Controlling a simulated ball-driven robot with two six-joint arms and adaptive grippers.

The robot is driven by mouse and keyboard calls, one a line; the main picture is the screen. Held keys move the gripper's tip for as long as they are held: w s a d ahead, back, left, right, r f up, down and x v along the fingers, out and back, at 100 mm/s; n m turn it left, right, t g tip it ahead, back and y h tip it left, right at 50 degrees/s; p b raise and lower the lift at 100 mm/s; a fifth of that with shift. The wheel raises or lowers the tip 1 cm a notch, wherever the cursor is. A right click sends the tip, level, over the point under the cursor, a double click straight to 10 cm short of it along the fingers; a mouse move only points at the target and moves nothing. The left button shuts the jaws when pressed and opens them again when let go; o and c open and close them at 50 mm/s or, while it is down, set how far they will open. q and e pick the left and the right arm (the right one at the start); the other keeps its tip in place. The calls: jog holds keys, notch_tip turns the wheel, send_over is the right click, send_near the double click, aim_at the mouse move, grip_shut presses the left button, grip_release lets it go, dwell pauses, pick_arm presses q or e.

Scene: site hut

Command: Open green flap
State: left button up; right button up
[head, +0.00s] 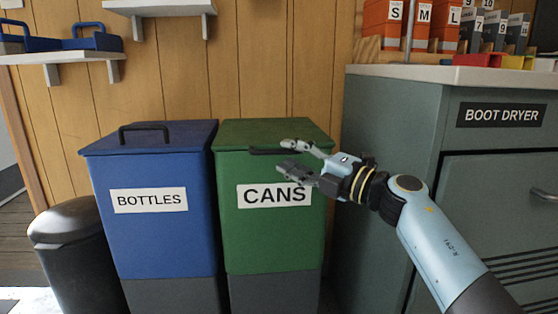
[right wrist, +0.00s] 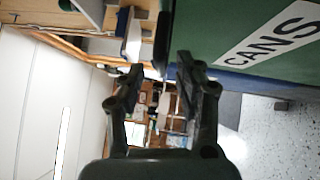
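The green bin (head: 270,220) labelled CANS stands against the wooden wall, with its green flap (head: 275,133) lying flat and closed on top. A black bar handle (head: 262,152) runs along the flap's front edge. My right gripper (head: 283,156) comes in from the right in front of the handle, fingers spread and empty. In the right wrist view, the open gripper (right wrist: 159,69) has the green bin (right wrist: 230,28) at upper right. A dark bar, apparently the handle (right wrist: 164,35), shows just beyond and between the fingertips; contact cannot be told. My left gripper is not in view.
A blue bin (head: 160,240) labelled BOTTLES, with a black handle on its lid, stands close on the left. A black round bin (head: 75,255) is farther left. The grey-green BOOT DRYER cabinet (head: 385,130) stands on the right. A shelf (head: 60,57) hangs above left.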

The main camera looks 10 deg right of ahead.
aim_at(284, 153)
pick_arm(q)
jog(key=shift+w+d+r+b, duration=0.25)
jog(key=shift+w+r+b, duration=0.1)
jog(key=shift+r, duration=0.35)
pick_arm(e)
jog(key=shift+x, duration=1.55)
jog(key=shift+c, duration=0.3)
grip_shut()
